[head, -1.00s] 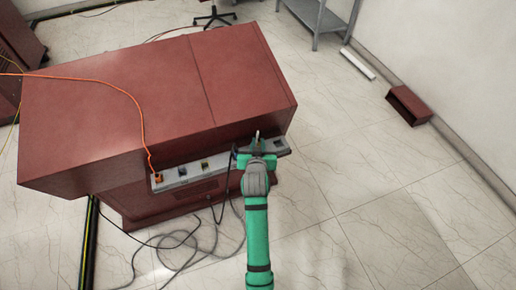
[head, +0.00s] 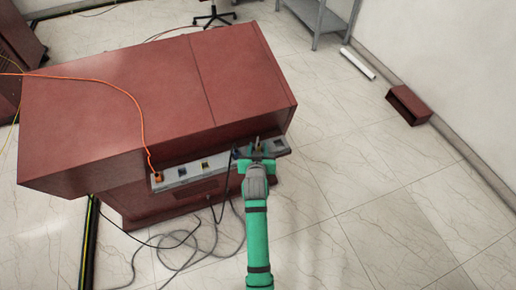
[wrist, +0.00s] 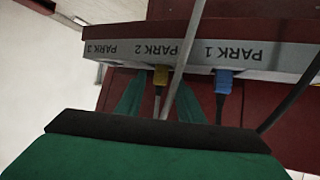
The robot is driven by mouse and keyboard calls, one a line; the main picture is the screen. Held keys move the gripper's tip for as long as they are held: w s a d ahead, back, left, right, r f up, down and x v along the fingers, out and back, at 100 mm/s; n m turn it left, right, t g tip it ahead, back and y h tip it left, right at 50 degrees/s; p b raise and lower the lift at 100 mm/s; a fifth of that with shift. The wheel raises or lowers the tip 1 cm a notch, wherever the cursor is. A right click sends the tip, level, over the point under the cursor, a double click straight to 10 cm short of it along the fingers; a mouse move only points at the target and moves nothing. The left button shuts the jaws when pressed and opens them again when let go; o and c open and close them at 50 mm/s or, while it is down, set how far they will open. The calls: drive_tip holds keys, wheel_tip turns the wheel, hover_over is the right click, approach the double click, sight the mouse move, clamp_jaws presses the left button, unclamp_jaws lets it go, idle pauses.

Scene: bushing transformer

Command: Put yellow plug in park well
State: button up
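The yellow plug (wrist: 160,82) sits at the panel edge under the label PARK 2 in the wrist view, apparently in that well. Its lower part and cable are hidden by my gripper body. My gripper (wrist: 161,84) has its two green fingers on either side of the plug, with small gaps showing, so it looks open around it. In the head view, my gripper (head: 257,160) is at the right part of the grey panel (head: 220,172). The wells themselves are largely hidden in the wrist view.
A blue plug (wrist: 225,80) is under PARK 1, beside the yellow one. An orange plug (head: 157,177) with an orange cable is at the panel's left end. A grey rod-like thing (wrist: 185,55) crosses the wrist view. Loose cables (head: 180,240) lie on the floor below the red cabinet (head: 120,100).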

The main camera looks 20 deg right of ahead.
drive_tip(key=shift+s+r, duration=0.1)
drive_tip(key=shift+r, duration=0.1)
drive_tip(key=v, duration=1.2)
drive_tip(key=s+a+f+n+t+y, duration=0.1)
drive_tip(key=s+a+f, duration=0.2)
drive_tip(key=s+a, duration=0.35)
drive_tip(key=s+a+f+n+t+y, duration=0.15)
drive_tip(key=s+a, duration=0.25)
drive_tip(key=s, duration=0.6)
drive_tip(key=s+a+r+y, duration=0.1)
drive_tip(key=s+a+r, duration=0.1)
drive_tip(key=s, duration=0.7)
drive_tip(key=s+a+r+n+y, duration=0.1)
drive_tip(key=s+a+r, duration=0.1)
drive_tip(key=s+r, duration=0.3)
drive_tip(key=s+t, duration=0.1)
drive_tip(key=s, duration=0.3)
drive_tip(key=shift+a, duration=0.4)
drive_tip(key=shift+n, duration=0.25)
